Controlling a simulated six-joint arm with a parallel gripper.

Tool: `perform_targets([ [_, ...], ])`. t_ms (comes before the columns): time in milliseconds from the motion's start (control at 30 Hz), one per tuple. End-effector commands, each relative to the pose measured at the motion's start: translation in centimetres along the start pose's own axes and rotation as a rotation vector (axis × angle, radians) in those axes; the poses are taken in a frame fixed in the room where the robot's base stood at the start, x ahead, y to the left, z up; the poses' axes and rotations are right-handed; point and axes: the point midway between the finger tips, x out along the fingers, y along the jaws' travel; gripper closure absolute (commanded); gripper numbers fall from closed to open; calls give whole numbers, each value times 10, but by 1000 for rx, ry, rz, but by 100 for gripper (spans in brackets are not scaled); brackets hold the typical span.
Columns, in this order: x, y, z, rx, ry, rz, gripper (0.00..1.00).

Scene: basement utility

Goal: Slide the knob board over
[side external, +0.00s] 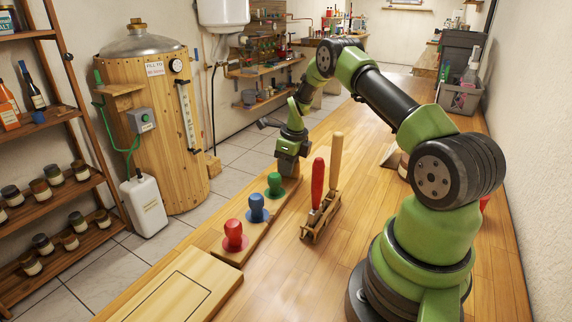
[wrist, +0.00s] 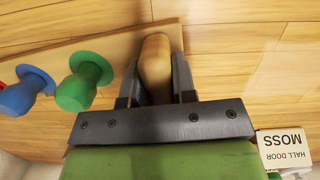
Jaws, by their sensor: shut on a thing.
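The knob board (side external: 255,237) lies along the left edge of the workbench in the side external view. It carries a red knob (side external: 233,235), a blue knob (side external: 257,208) and a green knob (side external: 274,185) in a row. My gripper (side external: 287,168) is at the board's far end, beyond the green knob. In the wrist view, my gripper's two fingers close around a wooden knob (wrist: 155,60). The green knob (wrist: 84,82) and blue knob (wrist: 27,90) stand to its left. The wooden knob is hidden by my gripper in the side external view.
A wooden holder (side external: 321,217) with a red-handled and a wooden-handled tool stands right of the board. A grooved wooden slab (side external: 178,288) lies close to the board's near end. A lettered box (wrist: 285,148) shows at lower right in the wrist view.

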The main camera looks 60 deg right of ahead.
Motion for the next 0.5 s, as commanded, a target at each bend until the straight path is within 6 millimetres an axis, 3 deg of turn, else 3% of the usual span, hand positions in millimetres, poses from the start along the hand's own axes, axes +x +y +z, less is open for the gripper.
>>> perform_targets([
  [500, -9, 0, -55, 3, 1, 0, 100],
])
